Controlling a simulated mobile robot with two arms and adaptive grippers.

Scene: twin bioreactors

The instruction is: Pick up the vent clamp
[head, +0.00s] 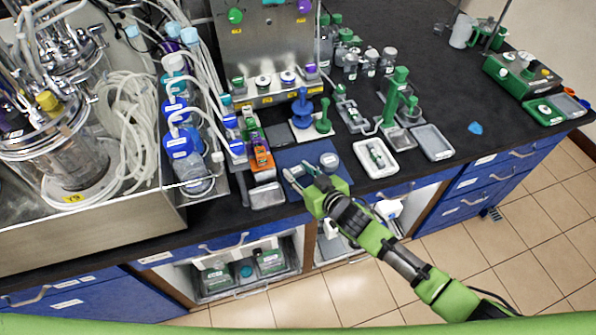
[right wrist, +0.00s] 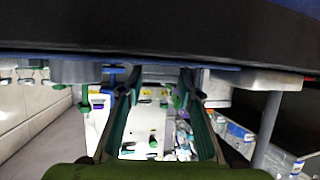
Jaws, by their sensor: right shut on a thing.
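My right gripper (head: 300,174) reaches in from the lower right over the front of the blue mat (head: 287,156) on the bench. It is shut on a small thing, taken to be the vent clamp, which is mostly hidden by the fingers. In the right wrist view the two dark fingers (right wrist: 160,85) stand some way apart, and the clamp between them cannot be made out. My left gripper is not in view.
Grey round pieces (head: 328,160) lie on the mat by the gripper. A white tray (head: 359,147) is to the right, an orange device (head: 261,160) and a grey tray (head: 267,204) to the left. The bioreactor (head: 70,165) with loose tubing stands far left. The bench's right part has clear room.

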